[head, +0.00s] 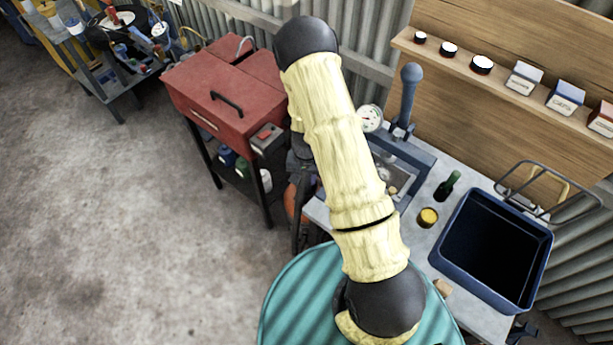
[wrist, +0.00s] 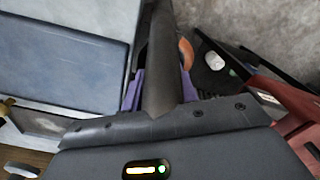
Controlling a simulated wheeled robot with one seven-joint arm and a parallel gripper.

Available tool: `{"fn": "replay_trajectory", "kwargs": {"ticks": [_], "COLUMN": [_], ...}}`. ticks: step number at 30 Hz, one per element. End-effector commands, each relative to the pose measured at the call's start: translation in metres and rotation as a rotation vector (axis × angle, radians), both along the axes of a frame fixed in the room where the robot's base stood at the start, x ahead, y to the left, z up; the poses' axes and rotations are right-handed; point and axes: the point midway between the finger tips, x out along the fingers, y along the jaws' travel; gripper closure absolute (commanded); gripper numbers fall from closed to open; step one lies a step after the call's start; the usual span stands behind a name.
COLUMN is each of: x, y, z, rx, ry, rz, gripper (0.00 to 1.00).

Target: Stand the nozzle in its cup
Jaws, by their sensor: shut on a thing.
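In the wrist view, the purple fingers of my gripper (wrist: 161,92) are closed on either side of a long dark grey tube, which looks like the nozzle (wrist: 163,45). The nozzle points away from my gripper, toward the top of the picture. In the head view, my arm hides most of my gripper and the nozzle, between the red cabinet and the counter's left edge. I cannot make out the nozzle's cup in either view.
A red cabinet (head: 228,88) stands left. A teal round top (head: 285,300) is in front. Floor at left is clear.

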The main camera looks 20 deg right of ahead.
Motion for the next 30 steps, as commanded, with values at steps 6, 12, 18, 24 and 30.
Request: {"fn": "replay_trajectory", "kwargs": {"ticks": [6, 12, 18, 24, 30], "x": [0.0, 0.0, 0.0, 0.0, 0.0], "y": [0.0, 0.0, 0.0, 0.0, 0.0], "z": [-0.004, -0.005, -0.005, 0.006, 0.019], "rx": [0.0, 0.0, 0.0, 0.0, 0.0], "ry": [0.0, 0.0, 0.0, 0.0, -0.001], "rz": [0.0, 0.0, 0.0, 0.0, 0.0], "gripper": [0.94, 0.63, 0.63, 0.63, 0.63]}}
